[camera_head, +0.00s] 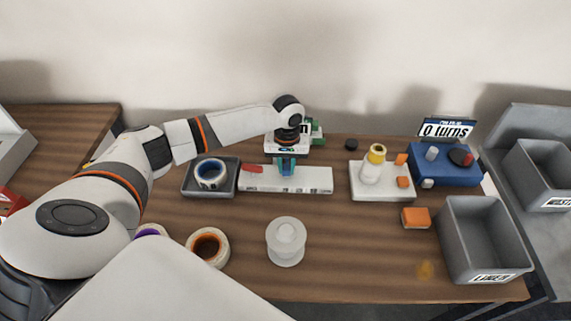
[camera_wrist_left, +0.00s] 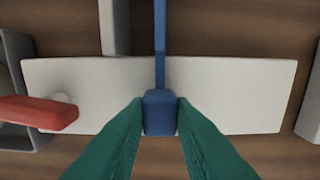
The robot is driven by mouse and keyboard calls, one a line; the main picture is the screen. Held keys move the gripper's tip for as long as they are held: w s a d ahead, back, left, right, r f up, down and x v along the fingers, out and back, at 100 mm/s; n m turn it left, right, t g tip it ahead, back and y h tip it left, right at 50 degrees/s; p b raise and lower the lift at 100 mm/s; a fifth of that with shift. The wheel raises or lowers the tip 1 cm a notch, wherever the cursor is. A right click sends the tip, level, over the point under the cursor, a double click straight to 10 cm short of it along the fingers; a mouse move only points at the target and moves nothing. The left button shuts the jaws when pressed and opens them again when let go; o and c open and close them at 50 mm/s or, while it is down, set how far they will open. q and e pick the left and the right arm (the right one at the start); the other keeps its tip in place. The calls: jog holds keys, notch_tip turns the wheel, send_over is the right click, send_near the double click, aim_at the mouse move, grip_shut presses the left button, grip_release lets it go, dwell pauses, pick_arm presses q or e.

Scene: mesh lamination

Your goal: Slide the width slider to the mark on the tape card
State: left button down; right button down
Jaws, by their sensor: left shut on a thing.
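The width slider is a blue block (camera_wrist_left: 160,112) with a thin blue bar running back from it, seen in the left wrist view. It sits about mid-length on a long white base (camera_head: 311,181), which also shows in the wrist view (camera_wrist_left: 235,90). My left gripper (camera_head: 286,167) has teal fingers and reaches down over the base from behind. Its fingertips are shut on the blue block, one on each side. My right gripper is out of view.
A red lever (camera_wrist_left: 38,113) sits at the base's left end. Left of it, a grey tray (camera_head: 192,190) holds a blue tape roll (camera_head: 211,173). Several rolls are in front.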

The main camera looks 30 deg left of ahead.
pick_arm(q)
jog(key=w+d, duration=0.1)
jog(key=d, duration=0.1)
jog(key=w+d+p, duration=0.1)
jog(key=w+d, duration=0.1)
jog(key=d, duration=0.1)
jog(key=w+d, duration=0.1)
jog(key=d, duration=0.1)
jog(key=shift+w+d+r, duration=0.1)
jog(key=shift+w+d, duration=0.05)
jog(key=shift+w, duration=0.05)
jog(key=shift+a, duration=0.2)
jog(key=c, duration=1.5)
grip_release()
jog(key=shift+d, duration=0.1)
jog(key=shift+o, duration=1.3)
jog(key=shift+d, duration=0.15)
jog(key=shift+r, duration=0.45)
notch_tip(320, 180, up, 11)
jog(key=b, duration=0.1)
jog(key=shift+b, duration=0.4)
